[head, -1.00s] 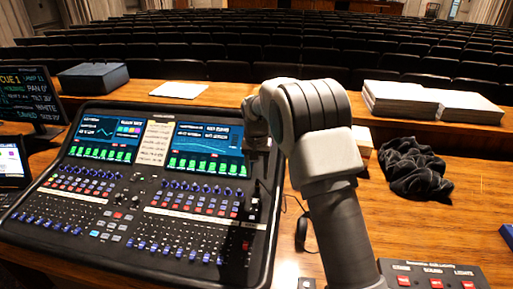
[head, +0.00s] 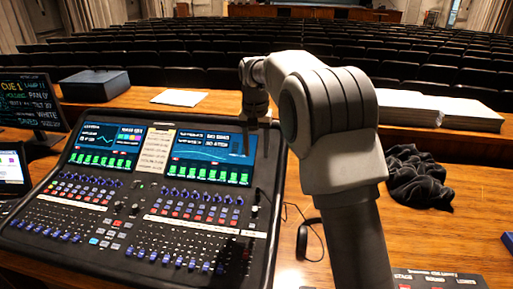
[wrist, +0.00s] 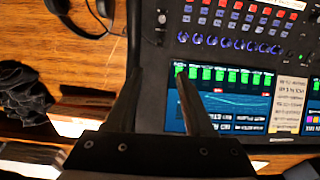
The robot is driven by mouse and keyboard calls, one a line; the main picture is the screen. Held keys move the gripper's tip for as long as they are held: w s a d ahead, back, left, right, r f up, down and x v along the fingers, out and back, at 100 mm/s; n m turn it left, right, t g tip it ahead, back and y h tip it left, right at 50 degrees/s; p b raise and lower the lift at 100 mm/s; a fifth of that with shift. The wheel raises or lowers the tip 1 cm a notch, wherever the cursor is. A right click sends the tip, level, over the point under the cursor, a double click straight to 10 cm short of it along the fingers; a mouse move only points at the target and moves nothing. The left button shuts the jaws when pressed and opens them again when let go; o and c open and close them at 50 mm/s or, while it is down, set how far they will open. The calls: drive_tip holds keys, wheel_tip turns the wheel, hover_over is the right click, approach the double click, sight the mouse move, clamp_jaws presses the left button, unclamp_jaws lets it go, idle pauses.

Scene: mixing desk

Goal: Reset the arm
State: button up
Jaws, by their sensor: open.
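My gripper (head: 258,122) is above the upper right edge of the mixing desk (head: 266,225), small and partly dark in the head view. In the wrist view its two fingers (wrist: 160,76) are spread with nothing between them. Below them are the mixing desk's dark right edge and its right screen (wrist: 240,100). No contact with the desk shows. My bent grey arm fills the middle right of the head view and hides part of the table.
A black cloth (head: 417,178) lies right of my arm, with paper stacks (head: 405,108) behind it. A corded black item (head: 309,240) lies beside the desk. A button box (head: 438,281) is at front right. A monitor (head: 28,102) and dark box (head: 94,84) stand left.

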drive_tip(key=s+d+r+t, duration=0.1)
drive_tip(key=s+d+r, duration=0.2)
drive_tip(key=s+r, duration=0.15)
drive_tip(key=s+d+r+n, duration=0.1)
drive_tip(key=s+d+r, duration=0.15)
drive_tip(key=s, duration=0.35)
drive_tip(key=s+d+r+t, duration=0.1)
drive_tip(key=s+d+r, duration=0.1)
drive_tip(key=s+r, duration=0.25)
drive_tip(key=s+d+f+t, duration=0.1)
drive_tip(key=s+d+f, duration=0.1)
drive_tip(key=s, duration=0.8)
drive_tip(key=s+d+f+n+t, duration=0.1)
drive_tip(key=s+d+f, duration=0.1)
drive_tip(key=s, duration=0.9)
drive_tip(key=shift+d+f, duration=0.4)
drive_tip(key=shift+f, duration=0.05)
drive_tip(key=shift+s+a, duration=0.1)
drive_tip(key=shift+s, duration=0.05)
